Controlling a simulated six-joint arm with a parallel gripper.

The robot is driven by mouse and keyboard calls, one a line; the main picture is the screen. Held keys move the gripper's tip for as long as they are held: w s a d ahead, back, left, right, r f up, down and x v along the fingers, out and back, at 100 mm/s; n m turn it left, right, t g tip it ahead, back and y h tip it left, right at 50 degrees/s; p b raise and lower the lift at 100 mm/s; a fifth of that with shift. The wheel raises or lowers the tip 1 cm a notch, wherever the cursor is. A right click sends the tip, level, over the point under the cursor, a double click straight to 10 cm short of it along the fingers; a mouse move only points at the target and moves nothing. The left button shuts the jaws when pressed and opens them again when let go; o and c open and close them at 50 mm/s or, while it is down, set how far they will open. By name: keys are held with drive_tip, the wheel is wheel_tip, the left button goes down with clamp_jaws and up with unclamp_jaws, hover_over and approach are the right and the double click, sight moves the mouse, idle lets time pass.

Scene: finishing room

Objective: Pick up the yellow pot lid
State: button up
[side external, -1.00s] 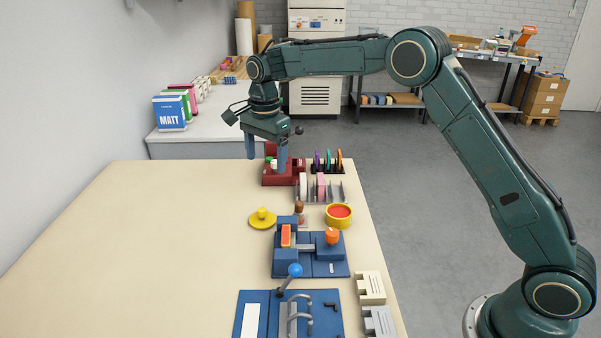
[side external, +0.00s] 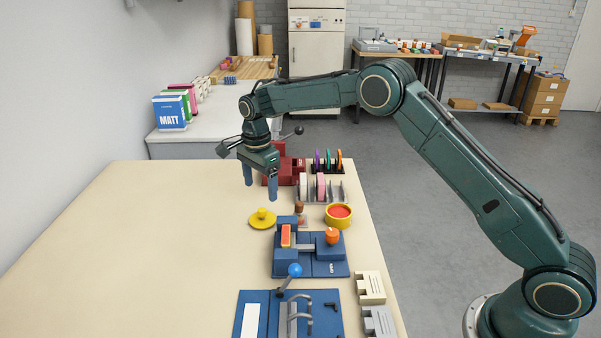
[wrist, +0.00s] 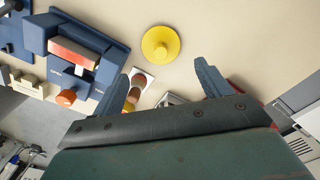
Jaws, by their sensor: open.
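The yellow pot lid (side external: 263,219) is a flat round disc with a knob on top. It lies on the cream table, left of the blue fixture. In the wrist view the lid (wrist: 160,45) lies flat beyond the fingertips, its knob facing the camera. My gripper (side external: 260,198) is open and empty, fingers pointing down, above the table just behind the lid. In the wrist view its two fingers (wrist: 165,76) stand apart, with the lid ahead of the gap between them. Nothing covers the lid in either view.
A blue fixture (side external: 322,268) with an orange knob stands right of the lid. A yellow pot (side external: 339,222) with a red top and a wooden-handled stamp (side external: 299,209) are close by. A rack of rolls (side external: 335,190) is behind. The table's left side is clear.

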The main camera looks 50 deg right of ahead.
sight(262, 209)
drive_tip(key=shift+f, duration=2.05)
drive_tip(key=shift+f, duration=2.6)
drive_tip(key=shift+w, duration=0.1)
drive_tip(key=c, duration=0.8)
